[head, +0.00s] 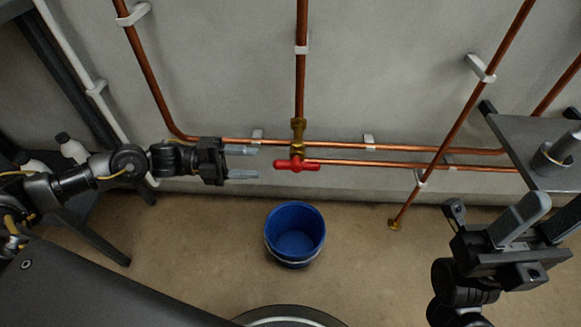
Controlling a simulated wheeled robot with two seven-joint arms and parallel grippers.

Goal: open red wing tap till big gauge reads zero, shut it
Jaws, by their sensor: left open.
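The red wing tap (297,164) sits below a brass fitting (298,128) on the vertical copper pipe, low on the wall. Its red wings lie roughly level, left to right. My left gripper (242,162) is open and empty just left of the tap, its fingers pointing right towards it. A gap shows between the fingertips and the red wings. My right gripper (556,212) is at the lower right, far from the tap, with its fingers apart and nothing between them. The big gauge is not in view.
A blue bucket (295,231) stands on the floor below the tap. Copper pipes (400,148) run along the wall. A grey shelf (535,140) with a metal cylinder is at the right. White bottles (73,148) with dark caps stand at the left.

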